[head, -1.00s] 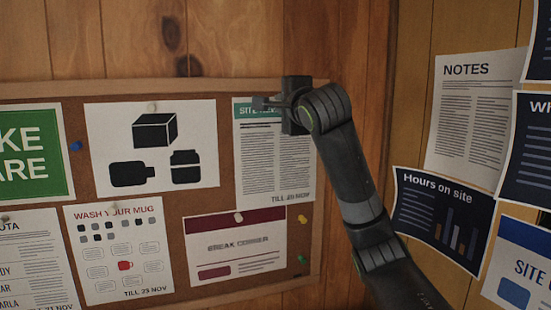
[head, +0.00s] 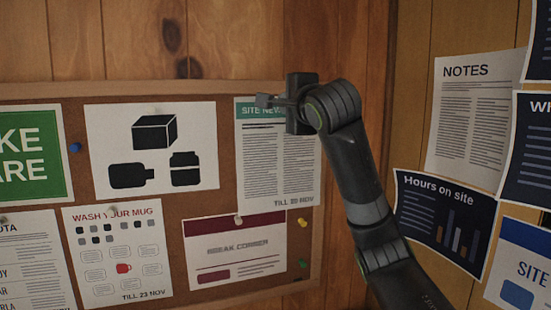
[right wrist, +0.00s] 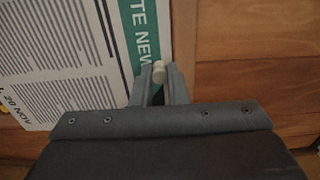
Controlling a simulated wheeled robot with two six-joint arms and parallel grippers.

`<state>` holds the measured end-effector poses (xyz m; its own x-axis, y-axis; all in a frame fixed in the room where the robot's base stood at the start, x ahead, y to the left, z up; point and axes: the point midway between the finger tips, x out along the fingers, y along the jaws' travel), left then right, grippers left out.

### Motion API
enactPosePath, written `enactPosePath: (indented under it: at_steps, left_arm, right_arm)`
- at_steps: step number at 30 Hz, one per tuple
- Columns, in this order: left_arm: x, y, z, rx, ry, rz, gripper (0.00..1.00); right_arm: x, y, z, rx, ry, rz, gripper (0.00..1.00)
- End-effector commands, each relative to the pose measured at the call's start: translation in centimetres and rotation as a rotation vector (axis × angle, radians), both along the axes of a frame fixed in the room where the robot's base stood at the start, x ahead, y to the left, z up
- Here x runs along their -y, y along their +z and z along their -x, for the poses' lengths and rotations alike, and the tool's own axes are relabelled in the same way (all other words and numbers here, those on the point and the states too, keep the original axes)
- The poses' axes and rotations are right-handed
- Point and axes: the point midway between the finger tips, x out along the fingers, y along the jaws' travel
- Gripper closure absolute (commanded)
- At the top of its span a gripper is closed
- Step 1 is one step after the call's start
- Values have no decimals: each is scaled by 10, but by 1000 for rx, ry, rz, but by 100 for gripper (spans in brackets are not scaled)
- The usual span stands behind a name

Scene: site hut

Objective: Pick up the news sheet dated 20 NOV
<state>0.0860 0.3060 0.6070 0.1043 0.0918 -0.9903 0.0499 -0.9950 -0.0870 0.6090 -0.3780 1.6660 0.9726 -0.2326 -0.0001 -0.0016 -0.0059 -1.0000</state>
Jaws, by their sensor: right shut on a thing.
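The news sheet (head: 275,170) has a green header reading SITE NEWS and TILL 20 NOV at its foot. It lies flat against the upper right of the cork board in the head view, its header partly hidden by my right gripper (head: 264,100). In the right wrist view the sheet (right wrist: 50,60) shows sideways at the left. There, my right gripper (right wrist: 159,80) is shut on a cream pin (right wrist: 159,68) at the sheet's header. Whether the pin is still in the board I cannot tell. My left gripper is not in view.
The cork board (head: 170,205) also holds a black shapes sheet (head: 150,175), a mug sheet (head: 120,270) and a break corner sheet (head: 240,265). A yellow pin (head: 303,222) and a green pin (head: 304,264) sit near its right edge. More posters hang on the right wall.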

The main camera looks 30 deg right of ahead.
Motion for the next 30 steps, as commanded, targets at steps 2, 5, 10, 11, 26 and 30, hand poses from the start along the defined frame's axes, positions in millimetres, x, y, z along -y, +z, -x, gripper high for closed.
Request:
enactPosePath:
  at_steps: [2,5,10,11,26,30]
  left_arm:
    - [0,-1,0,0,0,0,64]
    - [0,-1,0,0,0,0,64]
    - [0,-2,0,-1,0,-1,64]
    - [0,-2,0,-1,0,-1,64]
    - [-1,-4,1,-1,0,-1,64]
    - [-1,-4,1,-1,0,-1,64]
  right_arm:
    - [-1,3,4,1,-1,0,100]
    - [-2,6,10,2,-1,0,100]
    - [-4,11,18,2,-1,1,100]
    - [-4,12,20,1,-1,1,100]
    - [-9,25,40,1,-1,1,100]
    - [-10,25,41,0,-1,1,100]
